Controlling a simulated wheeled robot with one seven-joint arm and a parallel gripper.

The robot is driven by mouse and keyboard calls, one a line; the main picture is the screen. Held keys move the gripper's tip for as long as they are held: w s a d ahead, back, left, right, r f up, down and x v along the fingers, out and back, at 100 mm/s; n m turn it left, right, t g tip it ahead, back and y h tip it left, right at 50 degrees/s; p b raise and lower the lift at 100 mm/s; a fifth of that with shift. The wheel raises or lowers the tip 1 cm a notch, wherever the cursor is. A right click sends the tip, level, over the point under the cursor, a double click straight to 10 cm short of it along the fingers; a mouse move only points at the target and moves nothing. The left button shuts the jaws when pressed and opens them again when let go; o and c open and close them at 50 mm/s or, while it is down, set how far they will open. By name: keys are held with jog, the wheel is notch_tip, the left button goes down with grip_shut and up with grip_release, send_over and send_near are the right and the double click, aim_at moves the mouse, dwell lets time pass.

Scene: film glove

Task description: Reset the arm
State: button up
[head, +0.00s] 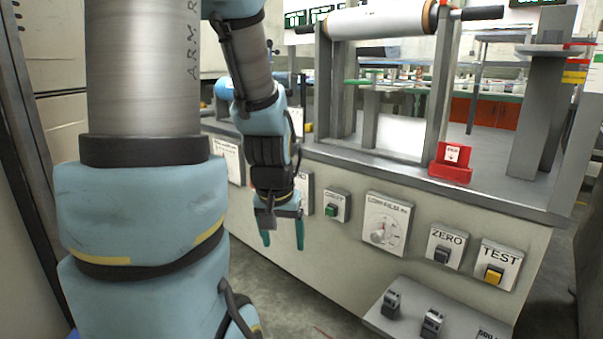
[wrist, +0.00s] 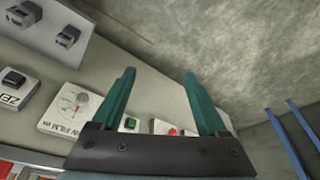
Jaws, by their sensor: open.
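My gripper (head: 283,236) hangs in front of the machine's front panel, fingers pointing down, below and left of the green button (head: 332,210). Its two teal fingers are apart with nothing between them. In the wrist view my gripper (wrist: 158,88) is also open and empty, with the panel behind its fingers and the floor beyond. My arm fills the left of the head view and hides part of the panel.
The panel holds a dial (head: 385,225), a ZERO switch (head: 442,252) and a yellow TEST button (head: 493,275). A film roller (head: 380,20) and a red block (head: 451,165) are on top. A weight shelf (head: 400,322) juts out below. Bare floor (wrist: 225,45) lies in front.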

jog(key=s+a+r+n+g+p, duration=0.1)
jog(key=s+a+r+g, duration=0.1)
jog(key=s+a, duration=0.15)
notch_tip(320, 180, up, 28)
jog(key=p, duration=2.9)
jog(key=shift+d+r, duration=0.25)
jog(key=shift+d, duration=0.05)
